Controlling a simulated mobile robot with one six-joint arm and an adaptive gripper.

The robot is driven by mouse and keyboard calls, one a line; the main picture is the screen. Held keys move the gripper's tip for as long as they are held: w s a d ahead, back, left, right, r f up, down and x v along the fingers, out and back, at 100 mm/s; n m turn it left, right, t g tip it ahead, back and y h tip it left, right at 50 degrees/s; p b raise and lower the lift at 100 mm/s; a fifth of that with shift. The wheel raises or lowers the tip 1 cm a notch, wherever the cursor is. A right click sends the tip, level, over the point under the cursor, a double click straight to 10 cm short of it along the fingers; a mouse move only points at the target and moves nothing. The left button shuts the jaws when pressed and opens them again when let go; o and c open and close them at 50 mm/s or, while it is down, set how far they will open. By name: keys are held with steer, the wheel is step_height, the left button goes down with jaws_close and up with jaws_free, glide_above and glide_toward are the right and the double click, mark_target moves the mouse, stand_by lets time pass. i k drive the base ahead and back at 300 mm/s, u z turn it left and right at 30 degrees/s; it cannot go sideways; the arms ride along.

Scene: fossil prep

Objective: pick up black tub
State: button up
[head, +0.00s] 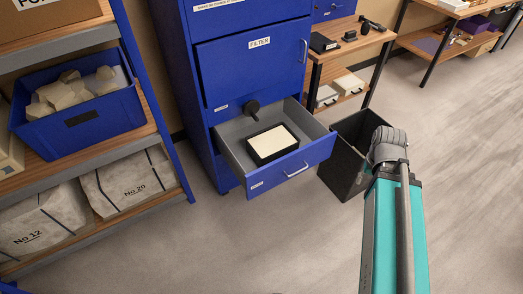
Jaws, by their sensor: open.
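A low black tub (279,157) with a cream-coloured filling or top sits in the open blue drawer (293,170). It lies flat, and a dark round-headed object (252,107) stands behind it in the drawer. A tall, open black bin (341,160) stands on the floor to the right of the drawer, partly hidden by my arm. My teal arm reaches up from the bottom right and ends at a grey joint in front of the bin. My gripper does not show.
The drawer belongs to a tall blue cabinet (215,110). Shelving at left holds a blue crate (85,125) of pale chunks and wrapped blocks (40,220). A wooden bench (350,45) stands behind the bin. The floor in front of the drawer is clear.

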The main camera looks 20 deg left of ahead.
mark_target(270, 144)
steer(key=z, duration=0.15)
steer(key=i, duration=0.95)
steer(key=u, duration=0.1)
